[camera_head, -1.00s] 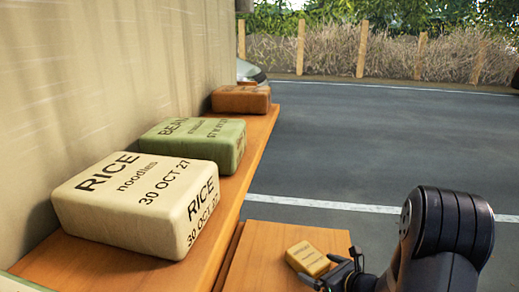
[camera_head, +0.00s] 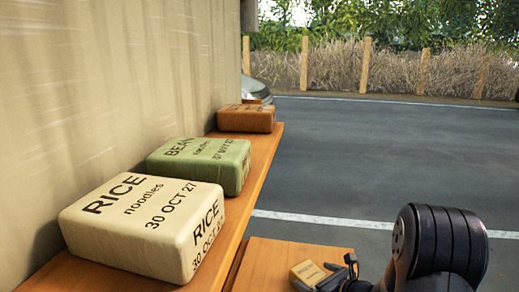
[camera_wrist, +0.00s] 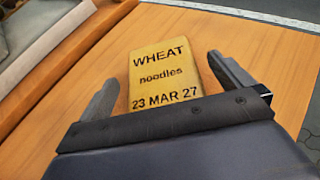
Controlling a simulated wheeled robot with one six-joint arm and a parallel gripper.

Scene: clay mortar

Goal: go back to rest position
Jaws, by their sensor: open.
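My gripper (camera_head: 335,277) is low at the right of the head view, at the small wooden table (camera_head: 275,262). In the wrist view my gripper (camera_wrist: 165,85) is open, with its two fingers spread on either side of a yellow block (camera_wrist: 163,68) marked "WHEAT noodles 23 MAR 27". There is a gap between the block and at least the left finger. The block also shows in the head view (camera_head: 307,271), lying on the table beside the fingers. The block's near end is hidden behind the gripper's body in the wrist view.
A wooden shelf (camera_head: 262,160) along the wall holds a cream "RICE" package (camera_head: 140,225), a green "BEAN" package (camera_head: 200,164) and a brown package (camera_head: 246,118). Open paved ground (camera_head: 390,150) lies to the right.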

